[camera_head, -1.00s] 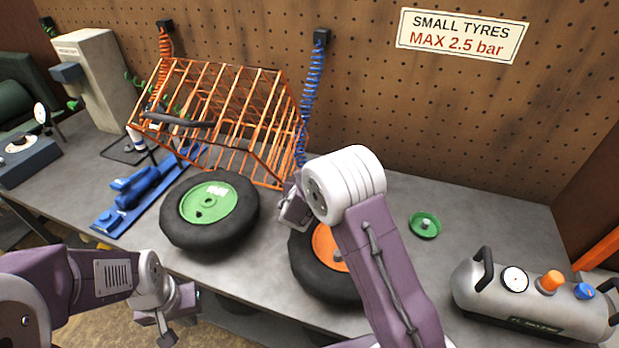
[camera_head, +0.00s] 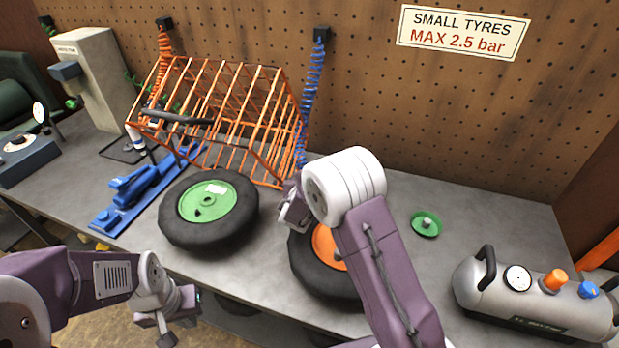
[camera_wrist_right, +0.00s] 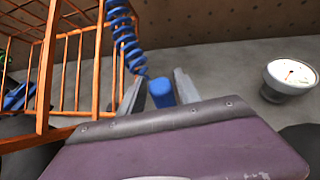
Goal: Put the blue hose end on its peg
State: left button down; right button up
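The blue coiled hose (camera_head: 314,75) hangs from a dark fitting on the pegboard, down past the right side of the orange wire cage. Its lower end is by my right gripper (camera_head: 292,209), partly hidden by the cage and my arm. In the right wrist view a blue hose end (camera_wrist_right: 161,93) sits between the two fingers of my right gripper (camera_wrist_right: 160,88); I cannot tell whether both fingers touch it. The coil (camera_wrist_right: 126,40) passes behind the left finger. My left gripper (camera_head: 175,315) is low in front of the bench, away from the hose. I cannot pick out the peg.
A green-rimmed wheel (camera_head: 240,228) and an orange-rimmed wheel (camera_head: 318,272) lie on the bench. The orange cage (camera_head: 215,115) stands behind. A green dish (camera_head: 426,225) and a silver tank (camera_head: 530,305) are at the right. Bare bench (camera_head: 490,215) lies behind the tank.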

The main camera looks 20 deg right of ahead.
jog(key=shift+s, duration=0.1)
jog(key=shift+s+a+r, duration=0.25)
jog(key=shift+s+a, duration=0.1)
jog(key=shift+s, duration=0.2)
jog(key=p+v, duration=0.1)
jog(key=v, duration=0.8)
jog(key=shift+s, duration=0.25)
jog(key=shift+r, duration=0.1)
